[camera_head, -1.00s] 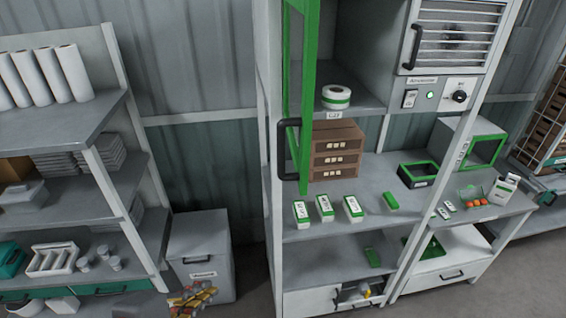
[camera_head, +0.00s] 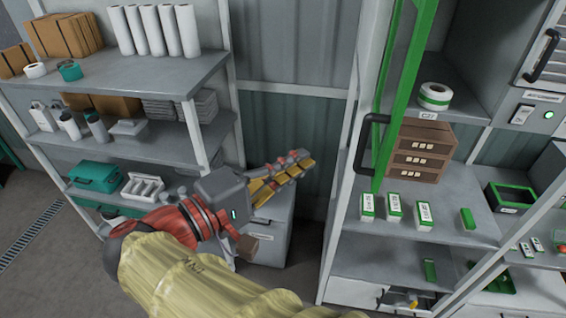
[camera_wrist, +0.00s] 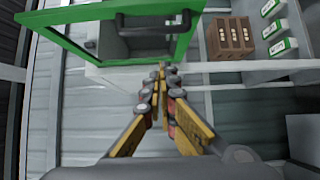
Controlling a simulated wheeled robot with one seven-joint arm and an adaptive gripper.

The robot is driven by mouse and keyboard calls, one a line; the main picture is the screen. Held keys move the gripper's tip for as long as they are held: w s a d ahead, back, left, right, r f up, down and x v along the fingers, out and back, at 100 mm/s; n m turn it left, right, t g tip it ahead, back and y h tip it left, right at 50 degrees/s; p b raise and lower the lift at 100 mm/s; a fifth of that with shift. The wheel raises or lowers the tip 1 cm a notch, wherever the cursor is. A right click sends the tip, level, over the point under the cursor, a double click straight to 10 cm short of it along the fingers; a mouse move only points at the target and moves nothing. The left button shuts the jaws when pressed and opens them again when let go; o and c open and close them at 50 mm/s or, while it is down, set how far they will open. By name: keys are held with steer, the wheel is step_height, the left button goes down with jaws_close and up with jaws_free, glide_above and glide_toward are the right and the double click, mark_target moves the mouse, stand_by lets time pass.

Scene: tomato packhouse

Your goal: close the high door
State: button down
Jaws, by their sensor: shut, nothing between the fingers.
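The high door is a green-framed door (camera_head: 400,95) with a see-through pane, standing open and swung outward from the upper cabinet (camera_head: 475,50). Its black handle (camera_head: 367,145) is near the lower end of the frame. In the wrist view, the green door frame (camera_wrist: 50,40) spans the upper left, with a dark handle (camera_wrist: 150,22) near the top. My gripper (camera_head: 303,160) is shut and empty, left of the door and apart from its handle in the head view. In the wrist view, my gripper (camera_wrist: 160,72) points toward the frame's lower edge; contact cannot be told.
Small green-and-white boxes (camera_head: 394,208) stand on the shelf below the door. A loaded shelf rack (camera_head: 190,75) stands left. Corrugated wall (camera_head: 300,60) lies between.

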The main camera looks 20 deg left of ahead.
steer(key=w+d+p, duration=0.2)
steer(key=w+d, duration=0.3)
steer(key=shift+w+d, duration=0.2)
steer(key=shift+w, duration=0.1)
steer(key=shift+f, duration=0.1)
steer(key=shift+s+d+n+t+y+b, duration=0.1)
steer(key=shift+d+n+t+y+b, duration=0.3)
steer(key=shift+d+y+b, duration=0.65)
